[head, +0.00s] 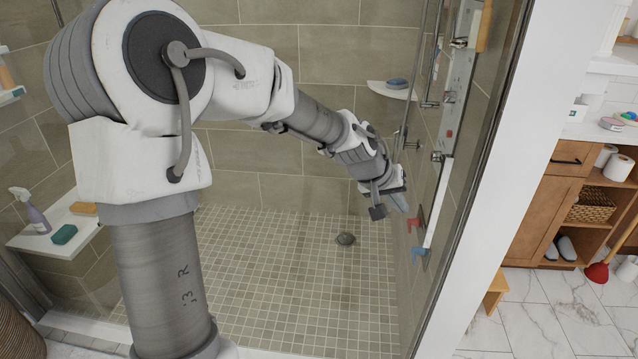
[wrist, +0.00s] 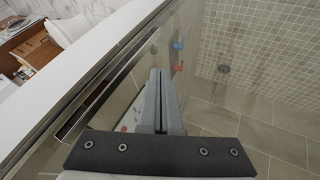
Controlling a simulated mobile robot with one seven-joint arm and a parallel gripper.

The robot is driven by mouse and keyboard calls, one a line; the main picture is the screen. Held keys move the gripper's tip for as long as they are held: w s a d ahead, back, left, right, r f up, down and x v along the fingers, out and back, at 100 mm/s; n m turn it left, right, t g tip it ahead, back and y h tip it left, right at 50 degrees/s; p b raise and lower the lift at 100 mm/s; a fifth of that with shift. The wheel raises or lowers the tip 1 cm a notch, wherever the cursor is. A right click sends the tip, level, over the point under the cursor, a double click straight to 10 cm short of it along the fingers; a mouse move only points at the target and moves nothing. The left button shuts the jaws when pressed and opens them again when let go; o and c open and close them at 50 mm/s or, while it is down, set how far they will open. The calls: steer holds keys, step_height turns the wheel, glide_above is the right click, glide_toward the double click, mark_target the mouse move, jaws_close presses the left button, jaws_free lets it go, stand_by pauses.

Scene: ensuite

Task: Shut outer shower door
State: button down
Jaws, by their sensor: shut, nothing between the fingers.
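The shower door glass (head: 470,190) appears as a dark-edged pane seen nearly edge-on along the white jamb at the right of the head view. Its exact opening is hard to tell. In the wrist view, a long metal bar (wrist: 105,88), perhaps the door's handle or edge trim, runs diagonally just left of my fingers. My gripper (head: 398,203) is inside the shower area near the right wall, pointing down and right. Its fingers are together and empty in the wrist view (wrist: 160,75). I see a gap between the fingers and the bar; contact is not clear.
The shower panel (head: 447,130) and red (head: 415,225) and blue (head: 420,253) hooks are close to my gripper. A corner shelf (head: 391,90) is behind it. The tiled floor (head: 290,270) is clear around the drain (head: 345,239).

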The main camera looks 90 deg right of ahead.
steer(key=p+v, duration=0.1)
steer(key=v, duration=0.5)
steer(key=shift+w+r+p, duration=0.2)
steer(key=shift+w+p, duration=0.05)
steer(key=shift+p, duration=0.1)
steer(key=shift+a, duration=0.1)
